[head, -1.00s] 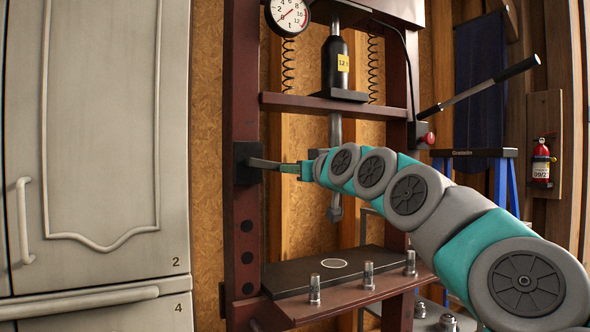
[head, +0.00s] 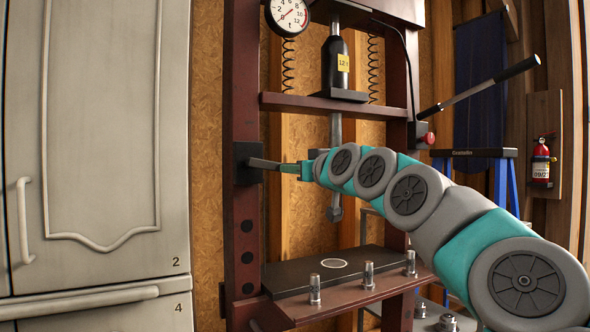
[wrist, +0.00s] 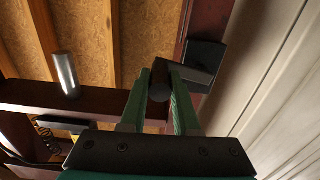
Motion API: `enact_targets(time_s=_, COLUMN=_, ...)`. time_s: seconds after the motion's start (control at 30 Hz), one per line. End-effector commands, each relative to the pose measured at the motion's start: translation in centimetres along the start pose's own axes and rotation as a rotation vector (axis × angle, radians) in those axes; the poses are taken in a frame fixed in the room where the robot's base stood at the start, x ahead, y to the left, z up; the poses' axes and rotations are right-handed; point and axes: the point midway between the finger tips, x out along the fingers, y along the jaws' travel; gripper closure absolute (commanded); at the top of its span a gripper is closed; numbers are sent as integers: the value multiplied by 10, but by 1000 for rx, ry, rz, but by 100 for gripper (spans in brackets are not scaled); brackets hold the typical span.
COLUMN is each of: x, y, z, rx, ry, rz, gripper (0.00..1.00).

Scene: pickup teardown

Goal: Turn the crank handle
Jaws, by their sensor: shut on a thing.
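The crank (head: 264,164) sticks out from a black block (head: 242,152) on the left post of a dark red press. In the head view its grey arm runs right to my gripper (head: 299,170). In the wrist view the crank's dark round grip (wrist: 159,75) lies between the two green fingers of my gripper (wrist: 160,88), which are shut on it. The grey crank arm (wrist: 197,74) leads from the grip to the black block (wrist: 206,55) on the post. In the head view the grip is hidden by my gripper.
The press frame (head: 243,80) stands around my forearm, with a bed plate (head: 290,274) and several metal pins below. A metal rod (head: 335,150) hangs behind my wrist. A pale cabinet (head: 110,130) stands close on the left. A long lever (head: 480,90) juts out at right.

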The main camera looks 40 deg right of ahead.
Motion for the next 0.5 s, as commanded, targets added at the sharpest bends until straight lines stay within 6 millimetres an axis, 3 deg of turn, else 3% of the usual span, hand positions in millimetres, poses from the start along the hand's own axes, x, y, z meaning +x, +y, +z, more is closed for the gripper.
enact_targets(time_s=0.23, x=0, y=0, z=2, rx=9, ry=1, rz=1, gripper=100)
enact_targets(time_s=0.5, x=0, y=-3, z=16, rx=178, ry=0, rz=2, gripper=100)
